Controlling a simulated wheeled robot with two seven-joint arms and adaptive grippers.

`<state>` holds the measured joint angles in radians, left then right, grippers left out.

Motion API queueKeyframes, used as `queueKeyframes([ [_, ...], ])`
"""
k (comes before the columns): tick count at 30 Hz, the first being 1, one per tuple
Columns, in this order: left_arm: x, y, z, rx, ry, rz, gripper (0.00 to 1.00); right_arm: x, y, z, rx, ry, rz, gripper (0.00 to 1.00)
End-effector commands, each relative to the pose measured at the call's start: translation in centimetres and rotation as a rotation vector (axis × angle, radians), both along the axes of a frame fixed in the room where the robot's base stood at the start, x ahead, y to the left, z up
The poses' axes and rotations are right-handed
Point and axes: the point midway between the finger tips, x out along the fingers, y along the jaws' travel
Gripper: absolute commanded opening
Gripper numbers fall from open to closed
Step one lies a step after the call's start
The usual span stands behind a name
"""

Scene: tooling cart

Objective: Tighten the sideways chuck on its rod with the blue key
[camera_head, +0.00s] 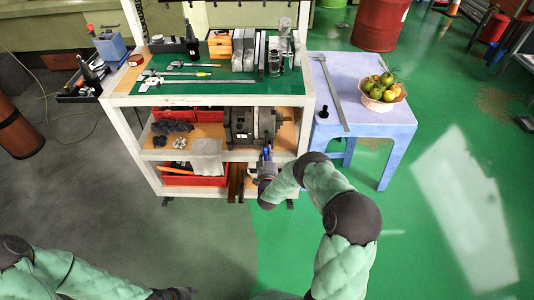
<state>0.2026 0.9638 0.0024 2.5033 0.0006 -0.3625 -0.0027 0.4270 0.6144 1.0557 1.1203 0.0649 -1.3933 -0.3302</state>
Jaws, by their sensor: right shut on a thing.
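The sideways chuck (265,122) appears as part of a dark grey metal unit on the right of the cart's middle shelf. Its jaws and rod are too small to make out. My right gripper (266,166) is in front of that shelf, just below the chuck. It is shut on the blue key (267,153), of which a small blue part shows above the fingers. I cannot tell whether the key touches the chuck. My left gripper (174,293) shows only as a dark piece at the bottom edge, far from the cart; its fingers are unclear.
The white-framed cart (309,95) carries calipers, blocks and metal tools on its green top. A pale blue table (385,117) with a fruit bowl (381,103) stands at right. The floor before the cart is clear.

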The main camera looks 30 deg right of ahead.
Motion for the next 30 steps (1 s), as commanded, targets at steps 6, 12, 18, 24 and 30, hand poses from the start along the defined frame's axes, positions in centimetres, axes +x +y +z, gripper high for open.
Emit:
queueKeyframes([
  [6, 0.0, 0.0, 0.0, 0.000, 0.000, 0.000, 0.40, 0.1, -0.1, 0.1, -0.001, -0.002, 0.000, 0.00],
  [12, 0.0, 0.0, 0.0, 0.000, 0.000, 0.000, 0.40, 0.6, -0.4, 0.0, -0.001, -0.002, 0.000, 0.00],
  [18, 0.0, 0.0, 0.0, 0.000, 0.000, 0.000, 0.40, 1.2, -0.7, 0.0, 0.000, -0.001, 0.000, 0.00],
  [24, 0.0, 0.0, 0.0, 0.000, 0.000, 0.000, 0.40, 1.3, -0.8, 0.0, 0.000, -0.001, 0.000, 0.00],
  [30, 0.0, 0.0, 0.0, 0.000, 0.000, 0.000, 0.40, 1.3, -0.8, 0.0, 0.000, -0.001, 0.000, 0.00],
])
